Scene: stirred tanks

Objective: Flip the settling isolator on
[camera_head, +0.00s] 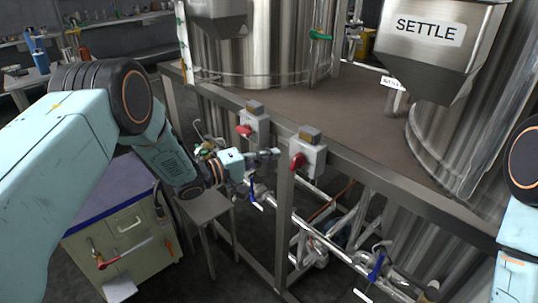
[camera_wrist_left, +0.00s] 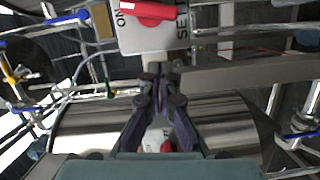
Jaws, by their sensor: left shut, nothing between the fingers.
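The settling isolator is a grey box (camera_head: 311,160) with a red handle (camera_head: 297,161) on the front rail, below the tank marked SETTLE. In the left wrist view its plate (camera_wrist_left: 150,36) shows "ON" and part of a word starting "SE", with the red handle (camera_wrist_left: 148,12) across it at the top edge, partly cut off. My left gripper (camera_head: 277,153) is shut and empty, its fingertips just left of this box. In the left wrist view the shut fingertips (camera_wrist_left: 160,70) lie just below the plate; contact cannot be told. My right gripper is out of view.
A second isolator box (camera_head: 255,127) with a red handle (camera_head: 244,131) is on the rail to the left. Pipes with blue-handled valves (camera_head: 376,266) run below. A small grey stand (camera_head: 204,206) and a cabinet (camera_head: 128,235) are under my left arm.

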